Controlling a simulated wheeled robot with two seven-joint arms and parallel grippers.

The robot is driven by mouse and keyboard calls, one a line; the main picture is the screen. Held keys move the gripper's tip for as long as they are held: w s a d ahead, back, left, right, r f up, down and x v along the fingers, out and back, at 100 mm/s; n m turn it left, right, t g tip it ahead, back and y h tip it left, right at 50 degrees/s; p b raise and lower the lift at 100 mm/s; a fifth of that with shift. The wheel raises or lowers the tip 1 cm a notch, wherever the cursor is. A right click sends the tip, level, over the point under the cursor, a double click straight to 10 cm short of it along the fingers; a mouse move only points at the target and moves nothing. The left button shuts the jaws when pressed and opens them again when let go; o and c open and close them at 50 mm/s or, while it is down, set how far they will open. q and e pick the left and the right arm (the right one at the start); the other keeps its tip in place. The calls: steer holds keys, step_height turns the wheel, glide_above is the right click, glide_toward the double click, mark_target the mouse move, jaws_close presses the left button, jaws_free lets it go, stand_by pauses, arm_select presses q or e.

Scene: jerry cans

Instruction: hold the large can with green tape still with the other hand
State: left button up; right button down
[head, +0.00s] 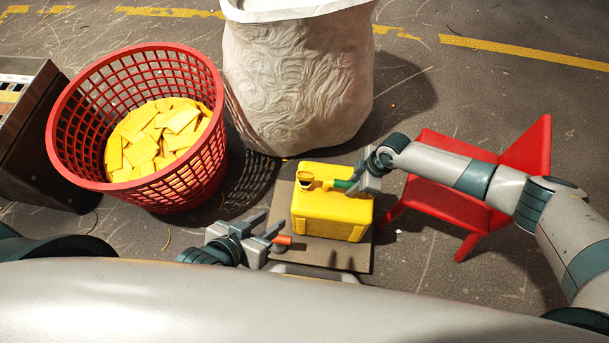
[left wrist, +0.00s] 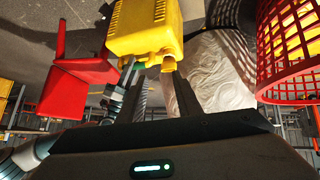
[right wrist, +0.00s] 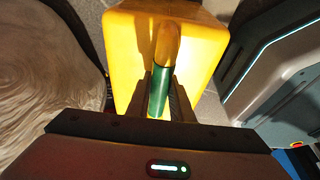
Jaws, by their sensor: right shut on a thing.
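The large yellow can (head: 332,212) stands upright on a small brown board (head: 281,205). Its handle carries green tape (right wrist: 158,92) and there is a spout at its top left (head: 305,182). My right gripper (head: 352,183) is shut on the taped handle; the right wrist view shows its fingers (right wrist: 159,98) on both sides of the tape. My left gripper (head: 275,220) is open and empty, left of the can and apart from it. In the left wrist view the can (left wrist: 147,28) lies beyond its spread fingers (left wrist: 153,72).
A red basket (head: 62,135) with yellow pieces (head: 160,138) stands at the left. A large white sack (head: 300,85) stands behind the can. A red chair (head: 440,195) is at the right, under my right arm. A small orange-red piece (head: 283,240) is beside my left gripper.

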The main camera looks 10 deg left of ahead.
arm_select(q)
steer(key=shift+o, duration=0.2)
steer(key=shift+f, duration=0.15)
steer(key=m+g, duration=0.8)
steer(key=m, duration=0.7)
glide_above(304, 174)
steer(key=a, duration=0.1)
steer(key=shift+y, duration=0.3)
steer(key=f, duration=0.6)
steer(key=shift+s+a+f, duration=0.1)
steer(key=shift+s, duration=0.25)
steer(key=shift+w+a+r+m, duration=0.2)
steer(key=shift+w+a+m, duration=0.1)
steer(key=shift+w+a, duration=0.1)
steer(key=shift+d, duration=0.1)
steer(key=shift+x, duration=4.5)
steer(key=shift+s, duration=0.1)
